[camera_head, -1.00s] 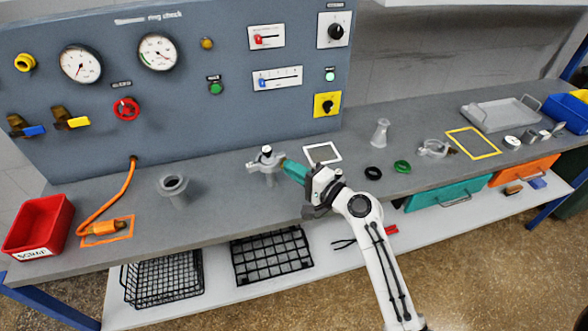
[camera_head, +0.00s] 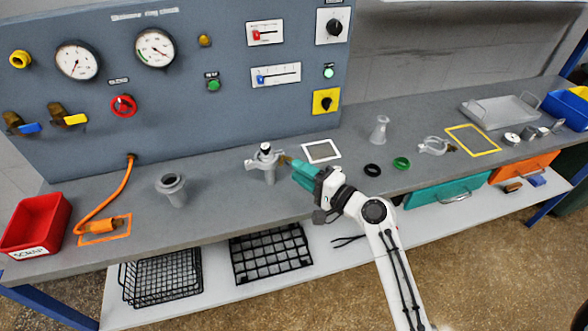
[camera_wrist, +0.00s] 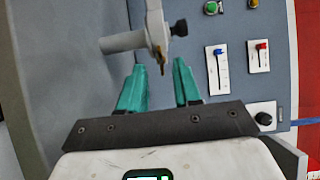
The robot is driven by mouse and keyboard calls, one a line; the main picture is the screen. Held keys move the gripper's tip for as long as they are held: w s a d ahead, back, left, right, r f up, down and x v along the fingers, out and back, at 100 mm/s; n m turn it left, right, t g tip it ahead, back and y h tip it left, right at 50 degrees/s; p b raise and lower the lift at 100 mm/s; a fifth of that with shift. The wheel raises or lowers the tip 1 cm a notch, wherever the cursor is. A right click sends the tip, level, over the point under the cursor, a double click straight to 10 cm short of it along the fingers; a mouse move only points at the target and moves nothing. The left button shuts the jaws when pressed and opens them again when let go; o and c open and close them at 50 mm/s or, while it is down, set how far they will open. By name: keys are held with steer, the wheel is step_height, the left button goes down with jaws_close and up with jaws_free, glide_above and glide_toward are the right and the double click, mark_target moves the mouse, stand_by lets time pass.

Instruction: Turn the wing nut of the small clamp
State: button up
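The small clamp (camera_head: 265,155) sits around the grey fitting on top of a short upright post (camera_head: 269,176) at the middle of the bench. Its brass wing nut (camera_head: 285,159) sticks out on the right side, toward my gripper. In the wrist view the wing nut (camera_wrist: 160,60) is seen between the lines of the two fingers, just ahead of the tips. My gripper (camera_head: 289,164) has teal fingers and comes in from the right. In the wrist view my gripper (camera_wrist: 159,68) is open, with an empty gap between its fingers.
A grey panel (camera_head: 222,120) with gauges and switches stands close behind the clamp. A flanged pipe (camera_head: 172,188) stands to the left. Black (camera_head: 372,170) and green (camera_head: 401,163) rings, a cone-shaped part (camera_head: 379,130) and another clamp (camera_head: 433,146) lie to the right. The bench front is clear.

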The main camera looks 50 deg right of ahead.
steer(key=s+b, duration=0.1)
steer(key=s, duration=0.6)
steer(key=shift+s+b, duration=0.3)
steer(key=shift+s, duration=0.05)
steer(key=shift+a, duration=0.15)
steer(key=s+a+f+n+g+y, duration=0.3)
steer(key=a+f+n+g+y, duration=0.1)
steer(key=a+f+n+g, duration=0.75)
steer(key=s+a+f+n+g+h, duration=0.1)
steer(key=s+f+n+g+h, duration=0.1)
steer(key=s, duration=0.4)
steer(key=s+a+f+n+g+h, duration=0.1)
steer(key=s+a+n+g, duration=0.1)
steer(key=s, duration=0.4)
steer(key=shift+s+f+n+g+h, duration=0.2)
steer(key=shift+f+n+g+h, duration=0.2)
steer(key=shift+n+g, duration=0.5)
steer(key=shift+o, duration=0.4)
